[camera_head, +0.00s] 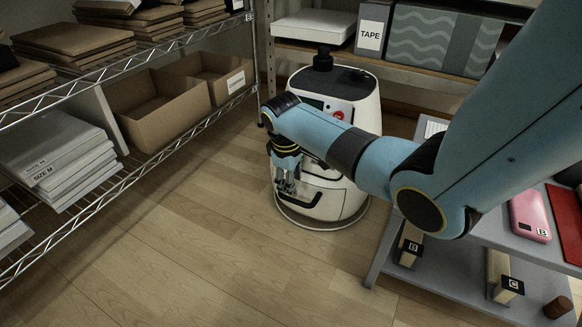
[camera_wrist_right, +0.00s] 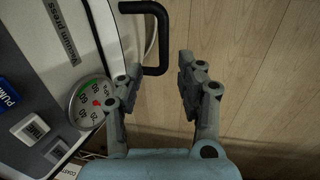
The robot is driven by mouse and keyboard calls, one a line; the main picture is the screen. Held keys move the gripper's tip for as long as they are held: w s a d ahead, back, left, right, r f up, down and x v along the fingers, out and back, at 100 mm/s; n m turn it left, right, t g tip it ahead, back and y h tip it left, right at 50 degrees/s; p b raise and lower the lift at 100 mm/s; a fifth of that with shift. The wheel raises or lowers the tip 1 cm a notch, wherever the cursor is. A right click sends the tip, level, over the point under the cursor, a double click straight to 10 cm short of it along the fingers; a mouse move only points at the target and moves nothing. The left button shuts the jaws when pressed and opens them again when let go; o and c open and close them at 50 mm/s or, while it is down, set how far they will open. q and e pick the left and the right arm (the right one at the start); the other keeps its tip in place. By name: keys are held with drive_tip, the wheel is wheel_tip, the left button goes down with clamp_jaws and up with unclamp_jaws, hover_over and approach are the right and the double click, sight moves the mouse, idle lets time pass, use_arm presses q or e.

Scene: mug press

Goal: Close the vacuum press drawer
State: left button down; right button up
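The vacuum press (camera_head: 330,85) is a white rounded machine with a dark top, standing on the floor at the centre of the head view. My right gripper (camera_head: 287,182) points down in front of it. In the right wrist view the press (camera_wrist_right: 60,75) fills the left side, and its black bent handle (camera_wrist_right: 163,35) sticks out over the floor. The right gripper (camera_wrist_right: 158,72) is open there, its left fingertip close to the handle's lower end; I cannot tell whether they touch. My arm and gripper hide much of the drawer front, so how far it stands out is unclear. My left gripper is not in view.
A wire shelf with cardboard boxes (camera_head: 155,105) and white packs (camera_head: 60,155) stands at the left. A shelf with a TAPE box (camera_head: 372,28) is behind the press. A grey table (camera_head: 500,232) is at the right. The floor (camera_head: 200,230) in front is clear.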

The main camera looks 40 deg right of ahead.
drive_tip(key=shift+s+a+r, duration=0.1)
drive_tip(key=shift+a+r, duration=0.1)
drive_tip(key=shift+r, duration=1)
drive_tip(key=shift+s+a+r, duration=0.1)
drive_tip(key=shift+a+r, duration=0.1)
drive_tip(key=shift+r, duration=0.95)
